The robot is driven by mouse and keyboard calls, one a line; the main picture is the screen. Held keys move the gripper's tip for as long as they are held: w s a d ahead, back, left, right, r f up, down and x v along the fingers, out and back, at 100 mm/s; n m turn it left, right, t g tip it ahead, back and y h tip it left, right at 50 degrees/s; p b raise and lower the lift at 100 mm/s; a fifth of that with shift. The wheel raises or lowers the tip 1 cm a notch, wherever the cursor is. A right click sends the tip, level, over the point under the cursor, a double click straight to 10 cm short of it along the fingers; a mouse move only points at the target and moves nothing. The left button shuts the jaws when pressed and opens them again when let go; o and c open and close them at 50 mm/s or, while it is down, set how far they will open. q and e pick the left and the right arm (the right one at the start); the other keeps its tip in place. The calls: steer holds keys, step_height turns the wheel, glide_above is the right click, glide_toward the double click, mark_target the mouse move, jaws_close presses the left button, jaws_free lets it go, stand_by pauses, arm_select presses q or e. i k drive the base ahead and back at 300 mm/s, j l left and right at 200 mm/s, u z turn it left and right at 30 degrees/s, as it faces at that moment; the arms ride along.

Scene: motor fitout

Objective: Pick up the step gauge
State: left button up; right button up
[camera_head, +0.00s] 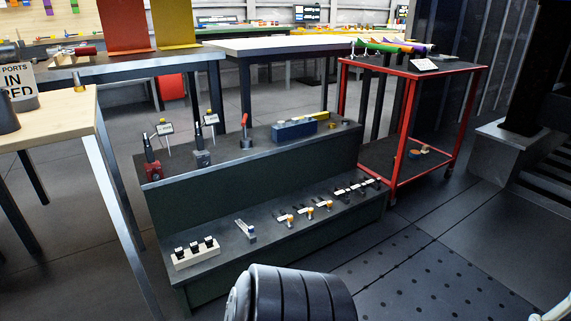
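A dark green two-level stand (255,180) holds several small measuring tools. I cannot tell for sure which of them is the step gauge. A long blue block (296,131) lies on the upper level, with a yellow piece at its right end. A small silver and blue piece (246,230) lies on the lower level. Neither of my grippers shows in this view.
Two indicators on stands (152,160) and a red-handled tool (246,130) stand on the upper level. A pale block with black pieces (197,253) and several small gauges (310,207) are on the lower level. A red cart (397,185) stands at the right.

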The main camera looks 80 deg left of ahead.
mark_target(244, 225)
steer(key=u, duration=0.4)
steer(key=j+u, duration=0.1)
steer(key=u, duration=0.35)
steer(key=i+u, duration=0.1)
steer(key=u, duration=0.75)
steer(key=i+u, duration=0.1)
steer(key=u, duration=0.3)
steer(key=i+u, duration=0.25)
steer(key=u, duration=0.15)
steer(key=i+l+u, duration=0.15)
steer(key=u, duration=0.25)
steer(key=i+l+u, duration=0.2)
steer(key=i+u, duration=0.2)
steer(key=i+l, duration=0.2)
steer(key=i+l+u, duration=0.1)
steer(key=i+l, duration=0.15)
steer(key=l, duration=0.15)
